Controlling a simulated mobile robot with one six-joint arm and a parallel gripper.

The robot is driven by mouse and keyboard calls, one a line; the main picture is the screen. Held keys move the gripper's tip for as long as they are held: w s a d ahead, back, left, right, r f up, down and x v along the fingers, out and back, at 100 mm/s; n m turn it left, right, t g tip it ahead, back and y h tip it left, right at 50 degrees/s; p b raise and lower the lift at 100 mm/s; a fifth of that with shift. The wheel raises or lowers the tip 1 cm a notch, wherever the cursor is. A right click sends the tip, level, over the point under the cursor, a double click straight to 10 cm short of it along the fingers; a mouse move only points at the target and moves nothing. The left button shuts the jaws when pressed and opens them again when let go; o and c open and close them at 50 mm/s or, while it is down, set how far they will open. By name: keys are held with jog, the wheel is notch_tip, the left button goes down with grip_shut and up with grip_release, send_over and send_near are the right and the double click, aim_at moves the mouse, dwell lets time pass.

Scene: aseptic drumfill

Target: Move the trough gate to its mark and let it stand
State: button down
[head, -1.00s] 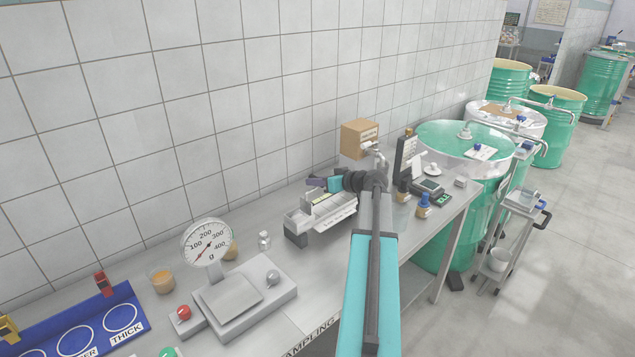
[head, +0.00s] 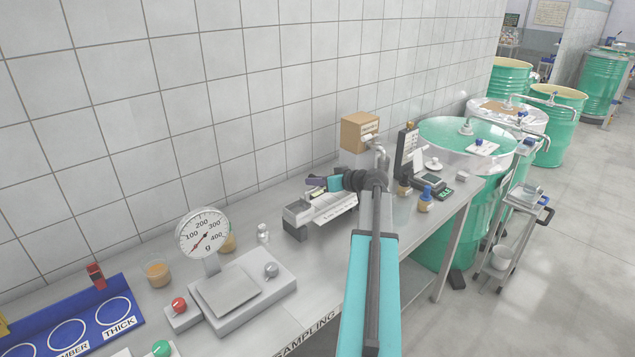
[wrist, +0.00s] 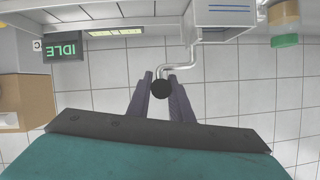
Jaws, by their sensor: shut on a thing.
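In the wrist view a dark round knob (wrist: 161,88) sits between the two purple fingertips of my gripper (wrist: 160,80), which is shut on it. I take this knob to be the handle of the trough gate; the gate's plate cannot be made out. A bent metal rod (wrist: 189,55) shows just beyond the knob. In the head view my gripper (head: 317,184) is over the back of the pale trough-like unit (head: 330,211) on the bench. My arm and fingers hide part of that unit. I cannot make out the gate's mark.
A dial scale (head: 229,291) and blue sample rack (head: 72,322) stand left on the bench. A wooden box (head: 358,133), a metal tap (head: 381,152) and blue-capped bottle (head: 425,199) stand right. The wrist view shows an IDLE display (wrist: 64,48). The tiled wall is close behind.

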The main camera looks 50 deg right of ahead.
jog(key=c, duration=1.6)
grip_release()
jog(key=b+v, duration=0.4)
jog(key=v, duration=1)
jog(key=shift+w, duration=0.1)
